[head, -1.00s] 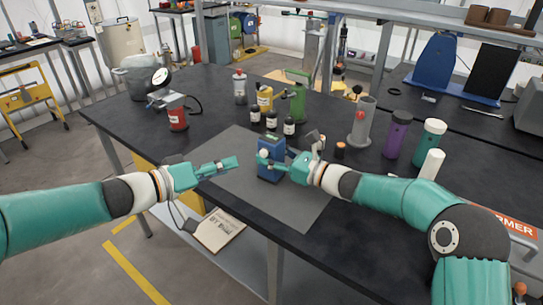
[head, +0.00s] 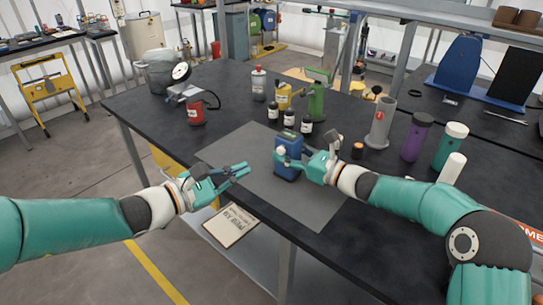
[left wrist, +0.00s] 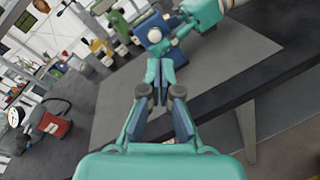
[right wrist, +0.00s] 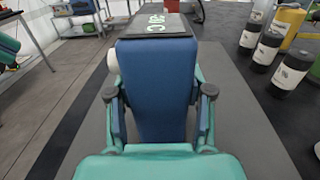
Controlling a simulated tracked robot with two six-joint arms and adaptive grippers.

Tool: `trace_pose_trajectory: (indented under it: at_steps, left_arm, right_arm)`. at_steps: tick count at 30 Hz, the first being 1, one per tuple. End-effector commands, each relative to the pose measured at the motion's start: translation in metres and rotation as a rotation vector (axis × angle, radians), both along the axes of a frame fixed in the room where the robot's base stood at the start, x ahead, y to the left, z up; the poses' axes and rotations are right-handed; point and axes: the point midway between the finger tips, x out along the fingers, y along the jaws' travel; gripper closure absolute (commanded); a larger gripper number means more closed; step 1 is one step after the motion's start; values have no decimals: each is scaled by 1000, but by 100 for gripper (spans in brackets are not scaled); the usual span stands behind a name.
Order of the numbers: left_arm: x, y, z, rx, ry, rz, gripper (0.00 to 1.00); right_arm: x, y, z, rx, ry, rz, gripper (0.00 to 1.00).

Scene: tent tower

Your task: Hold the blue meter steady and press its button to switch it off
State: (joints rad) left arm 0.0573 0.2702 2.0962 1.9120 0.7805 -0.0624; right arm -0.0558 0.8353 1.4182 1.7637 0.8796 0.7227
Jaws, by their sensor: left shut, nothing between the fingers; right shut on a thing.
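The blue meter (head: 289,168) stands upright on the grey mat (head: 236,150). A pale round button (head: 281,151) sticks out of its side facing my left gripper. My right gripper (right wrist: 153,95) is shut around the meter's body, a finger on each side. The meter's top display (right wrist: 165,24) shows pale green characters in the right wrist view. My left gripper (head: 246,169) is shut and empty, over the mat to the left of the meter and apart from it. In the left wrist view its fingertips (left wrist: 160,62) point toward the meter (left wrist: 147,29) and button (left wrist: 155,35).
Small dark bottles (head: 289,116), a yellow container (head: 283,95) and a green device (head: 317,100) stand behind the meter. A red-based gauge (head: 195,112) is at the back left. A grey cylinder (head: 381,122) and purple bottle (head: 416,138) stand right. The mat's left part is clear.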

Motion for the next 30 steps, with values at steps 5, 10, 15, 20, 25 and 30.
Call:
trace_pose_trajectory:
  at_steps: [5,10,15,20,25,30]
  left_arm:
    - [-14,7,-4,-301,263,91,100]
    - [-28,16,-8,-450,381,160,100]
    - [-31,21,-3,-451,370,169,100]
    - [-31,20,-4,-448,370,168,100]
    - [-30,19,-4,-447,368,167,100]
    - [-20,10,-5,-446,369,165,100]
  right_arm:
    - [0,0,0,0,0,0,95]
    - [0,0,0,0,0,0,95]
    - [0,0,0,0,0,0,95]
    - [0,0,0,0,0,0,95]
    - [0,0,0,0,0,0,95]
    - [0,0,0,0,0,0,95]
